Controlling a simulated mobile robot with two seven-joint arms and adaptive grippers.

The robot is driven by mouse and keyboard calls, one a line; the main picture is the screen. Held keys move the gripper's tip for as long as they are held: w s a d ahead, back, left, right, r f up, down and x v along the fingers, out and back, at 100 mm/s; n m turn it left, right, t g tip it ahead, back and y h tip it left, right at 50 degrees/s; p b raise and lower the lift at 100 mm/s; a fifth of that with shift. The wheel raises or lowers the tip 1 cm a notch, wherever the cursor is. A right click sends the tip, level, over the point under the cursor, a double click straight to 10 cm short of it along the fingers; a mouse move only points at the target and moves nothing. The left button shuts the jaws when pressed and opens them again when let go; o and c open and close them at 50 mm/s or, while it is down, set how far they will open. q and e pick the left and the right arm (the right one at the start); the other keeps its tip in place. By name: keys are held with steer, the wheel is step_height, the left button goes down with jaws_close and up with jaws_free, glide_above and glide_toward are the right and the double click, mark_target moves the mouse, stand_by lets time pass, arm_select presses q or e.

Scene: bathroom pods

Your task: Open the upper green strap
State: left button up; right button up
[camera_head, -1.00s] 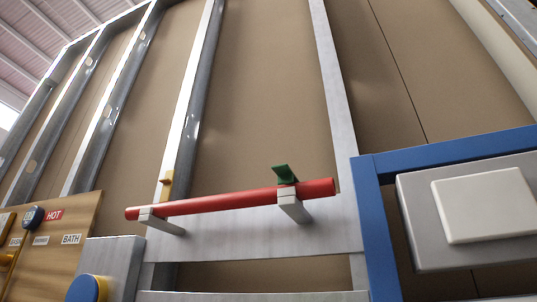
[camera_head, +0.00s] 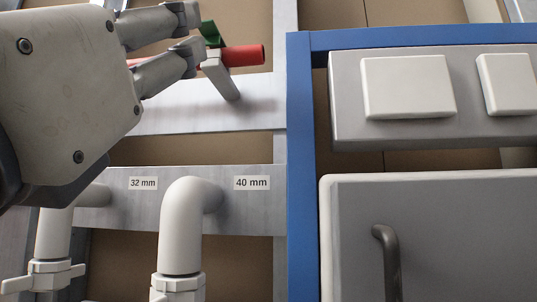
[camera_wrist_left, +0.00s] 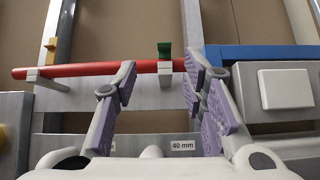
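The green strap (camera_head: 211,33) stands up at the right bracket (camera_head: 221,78) of the red pipe (camera_head: 246,55). In the left wrist view the green strap (camera_wrist_left: 165,50) rises above the red pipe (camera_wrist_left: 75,70), ahead of the gap between the fingers. My left gripper (camera_head: 195,32) is just left of the strap in the head view and hides most of the pipe. In the left wrist view my left gripper (camera_wrist_left: 160,75) has its fingers apart with nothing between them. Contact with the strap cannot be told. My right gripper is not in view.
White pipes labelled 32 mm and 40 mm (camera_head: 182,225) stand below the red pipe. A blue frame (camera_head: 301,170) with grey panels is on the right. A yellow strap (camera_wrist_left: 51,44) stands at the pipe's left bracket.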

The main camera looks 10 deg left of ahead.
mark_target(204, 25)
arm_select(q)
steer(key=shift+h, duration=0.3)
steer(key=p+x, duration=0.2)
steer(key=x, duration=0.2)
steer(key=p+x, duration=0.3)
steer(key=x, duration=0.1)
steer(key=p+x, duration=0.2)
steer(key=x, duration=0.2)
steer(key=shift+w+d, duration=0.1)
steer(key=shift+d, duration=0.2)
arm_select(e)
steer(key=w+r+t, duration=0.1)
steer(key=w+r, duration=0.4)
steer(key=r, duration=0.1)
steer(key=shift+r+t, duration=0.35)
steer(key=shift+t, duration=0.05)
arm_select(q)
steer(key=shift+c, duration=0.3)
jaws_close()
